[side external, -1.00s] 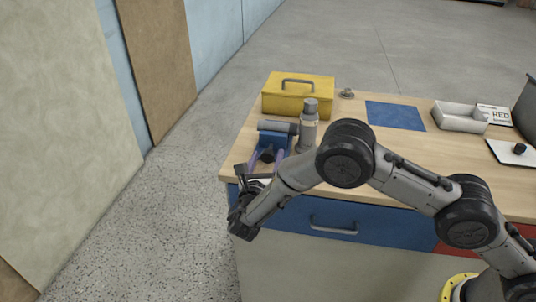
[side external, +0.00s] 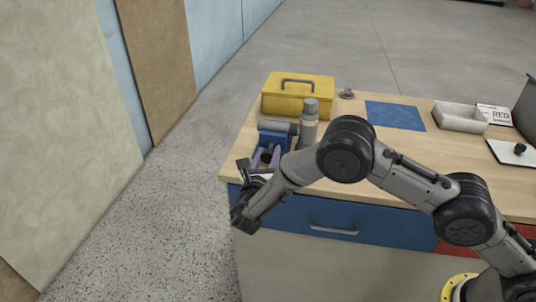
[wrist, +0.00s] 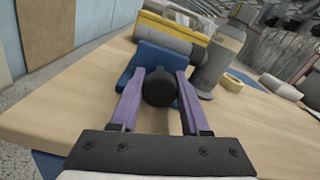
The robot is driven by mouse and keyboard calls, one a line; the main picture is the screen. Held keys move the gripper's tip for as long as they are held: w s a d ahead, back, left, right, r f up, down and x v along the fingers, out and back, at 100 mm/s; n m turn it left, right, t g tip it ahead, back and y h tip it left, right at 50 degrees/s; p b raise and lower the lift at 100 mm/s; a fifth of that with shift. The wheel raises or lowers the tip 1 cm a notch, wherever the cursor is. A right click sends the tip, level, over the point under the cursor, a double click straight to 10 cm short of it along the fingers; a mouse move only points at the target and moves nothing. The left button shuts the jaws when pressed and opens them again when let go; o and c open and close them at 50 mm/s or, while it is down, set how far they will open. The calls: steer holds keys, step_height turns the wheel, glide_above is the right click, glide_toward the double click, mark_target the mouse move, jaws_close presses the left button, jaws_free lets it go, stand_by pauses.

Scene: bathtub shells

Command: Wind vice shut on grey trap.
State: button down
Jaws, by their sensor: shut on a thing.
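The blue vice (side external: 275,138) stands at the left end of the bench; it also shows in the wrist view (wrist: 146,59). Whether the jaws press on the pipe cannot be told. A round black knob (wrist: 159,87) sits at the vice's front. My gripper (wrist: 163,82) is shut on this knob, one purple finger on each side. In the side view my gripper (side external: 267,154) reaches in from the bench's front edge.
A yellow toolbox (side external: 298,95) stands behind the vice. A blue mat (side external: 395,116), a light tray (side external: 459,117) and a white board (side external: 511,152) lie farther right. A yellow ring (wrist: 238,80) lies near the trap. The bench's left edge is close to the vice.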

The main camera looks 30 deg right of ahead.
steer(key=shift+m, duration=0.4)
steer(key=m, duration=1.1)
steer(key=shift+s, duration=0.1)
steer(key=shift+m, duration=0.3)
steer(key=shift+f, duration=0.1)
